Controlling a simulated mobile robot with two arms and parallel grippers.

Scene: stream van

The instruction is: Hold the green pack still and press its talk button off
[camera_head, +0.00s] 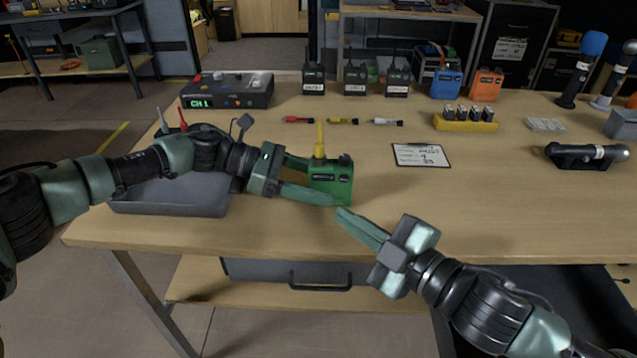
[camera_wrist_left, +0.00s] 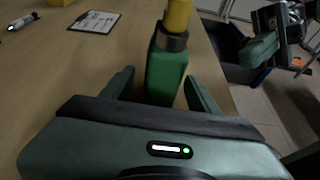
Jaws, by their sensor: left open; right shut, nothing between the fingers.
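The green pack (camera_head: 331,181) stands upright on the table (camera_head: 480,215), with a yellow antenna on top and a dark label on its front. My left gripper (camera_head: 322,182) is open, with its fingers on either side of the pack. The left wrist view shows the green pack (camera_wrist_left: 165,75) between the two spread fingers, with gaps that look small. My right gripper (camera_head: 341,211) is shut and empty. Its tips are just in front of the pack's lower right corner; I cannot tell whether they touch it. The talk button cannot be made out.
A grey tray (camera_head: 170,195) lies under my left arm. A CH 1 console (camera_head: 228,90) stands behind it. A clipboard (camera_head: 421,155) lies right of the pack. Several black packs, a blue pack (camera_head: 446,82) and an orange pack (camera_head: 486,85) stand at the back. The table's front right is clear.

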